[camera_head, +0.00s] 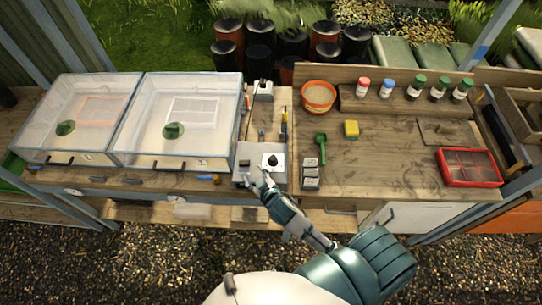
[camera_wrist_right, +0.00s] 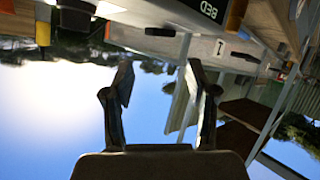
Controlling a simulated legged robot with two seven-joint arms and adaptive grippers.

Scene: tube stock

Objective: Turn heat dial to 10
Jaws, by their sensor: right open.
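The heat dial appears as a black knob (camera_head: 272,160) on a white plate, set in a small grey control box (camera_head: 245,166) at the front edge of the bench. Its pointer and numbers are too small to read. My right gripper (camera_head: 263,181) is at the box's front edge, just in front of and below the knob, apart from it. In the right wrist view, the same gripper (camera_wrist_right: 161,82) is open with nothing between its fingers. My left gripper is out of view.
Two clear-lidded propagator trays (camera_head: 75,115) (camera_head: 180,118) stand left of the box. Grey blocks (camera_head: 311,177), a green scoop (camera_head: 321,147) and a yellow sponge (camera_head: 351,129) lie to its right. A red tray (camera_head: 469,168) sits farther right.

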